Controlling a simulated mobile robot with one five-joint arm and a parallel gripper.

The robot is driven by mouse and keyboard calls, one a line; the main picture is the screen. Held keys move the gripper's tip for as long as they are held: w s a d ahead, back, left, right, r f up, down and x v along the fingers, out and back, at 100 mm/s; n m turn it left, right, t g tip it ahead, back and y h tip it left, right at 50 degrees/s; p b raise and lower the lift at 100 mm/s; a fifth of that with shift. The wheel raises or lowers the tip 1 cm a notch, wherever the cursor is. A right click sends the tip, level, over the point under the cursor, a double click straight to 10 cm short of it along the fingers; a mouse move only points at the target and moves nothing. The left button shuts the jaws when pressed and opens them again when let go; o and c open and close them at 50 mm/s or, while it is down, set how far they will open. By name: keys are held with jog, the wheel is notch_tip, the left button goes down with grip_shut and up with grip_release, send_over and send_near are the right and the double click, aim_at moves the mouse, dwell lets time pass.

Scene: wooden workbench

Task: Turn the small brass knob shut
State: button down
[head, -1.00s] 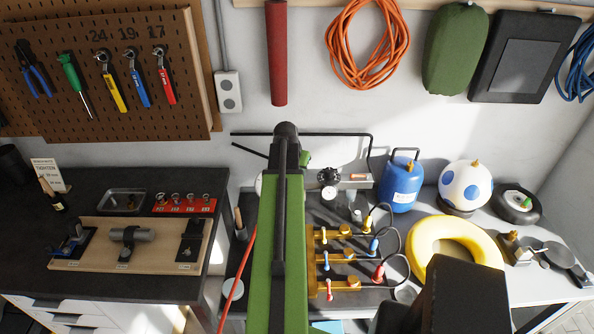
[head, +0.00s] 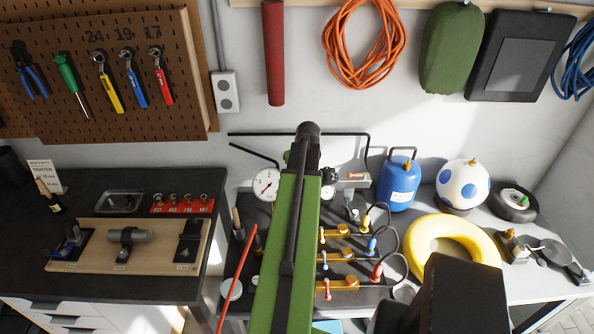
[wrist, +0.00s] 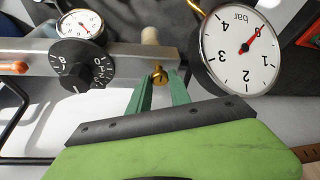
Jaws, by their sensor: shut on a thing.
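The small brass knob (wrist: 159,74) sits on a grey metal bar in the wrist view. My gripper (wrist: 160,80) has its two green fingertips on either side of the knob, shut on it. The fingers partly cover the knob's lower part. In the head view my green arm hides the knob and my gripper.
A large bar gauge (wrist: 240,52) stands close right of my fingers; it also shows in the head view (head: 266,184). Left of them are a black dial (wrist: 80,65) and a small gauge (wrist: 80,23). A blue gas bottle (head: 400,187) stands right of the rig.

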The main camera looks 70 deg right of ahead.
jog(key=shift+w+n, duration=0.1)
jog(key=shift+n, duration=0.2)
jog(key=c, duration=1.2)
grip_release()
jog(key=shift+f, duration=0.1)
jog(key=p+v, duration=1.6)
jog(key=v, duration=0.1)
jog(key=shift+s+d+r, duration=0.1)
jog(key=shift+s+r, duration=0.15)
jog(key=shift+s, duration=0.1)
